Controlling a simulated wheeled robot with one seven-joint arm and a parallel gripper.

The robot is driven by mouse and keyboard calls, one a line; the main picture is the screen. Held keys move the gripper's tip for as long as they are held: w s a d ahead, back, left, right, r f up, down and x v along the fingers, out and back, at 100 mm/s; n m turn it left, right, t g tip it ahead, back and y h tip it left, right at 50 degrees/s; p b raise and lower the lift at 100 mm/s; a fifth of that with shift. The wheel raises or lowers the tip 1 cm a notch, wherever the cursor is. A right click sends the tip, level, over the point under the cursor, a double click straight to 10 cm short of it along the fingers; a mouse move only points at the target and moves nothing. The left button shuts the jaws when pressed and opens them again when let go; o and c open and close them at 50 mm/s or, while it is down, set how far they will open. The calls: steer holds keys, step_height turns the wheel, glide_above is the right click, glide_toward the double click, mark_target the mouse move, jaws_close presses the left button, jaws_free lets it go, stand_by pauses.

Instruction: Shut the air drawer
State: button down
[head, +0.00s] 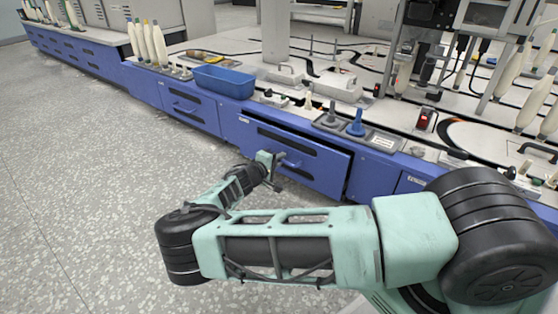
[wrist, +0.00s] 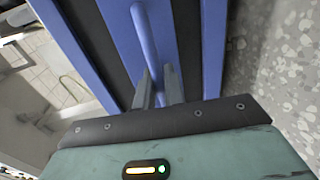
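The air drawer (head: 322,167) is a blue drawer front with a dark slot, in the middle of the blue bench front in the head view. It stands out from the bench, with a dark gap at its right side. Its blue bar handle (head: 292,162) also shows in the wrist view (wrist: 145,32), running down to my fingers. My gripper (head: 277,166) is at the left part of the handle. In the wrist view its two grey fingers (wrist: 159,80) are close together, with the handle between their tips. The lower part of the handle is hidden by the fingers.
A blue bin (head: 224,82) and several white bobbins (head: 150,42) stand on the bench top. Grey and blue pegs (head: 356,124) stand above the drawer. Another blue drawer (head: 190,105) is to the left. The speckled floor (head: 95,185) in front is clear.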

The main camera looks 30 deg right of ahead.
steer(key=x, duration=0.3)
steer(key=shift+w+d+r, duration=0.2)
steer(key=shift+d+r, duration=0.15)
steer(key=shift+d, duration=0.05)
steer(key=c, duration=1.8)
jaws_free()
steer(key=shift+c, duration=0.2)
steer(key=p+v, duration=0.8)
steer(key=v, duration=0.9)
steer(key=shift+a, duration=0.3)
steer(key=shift+s, duration=0.1)
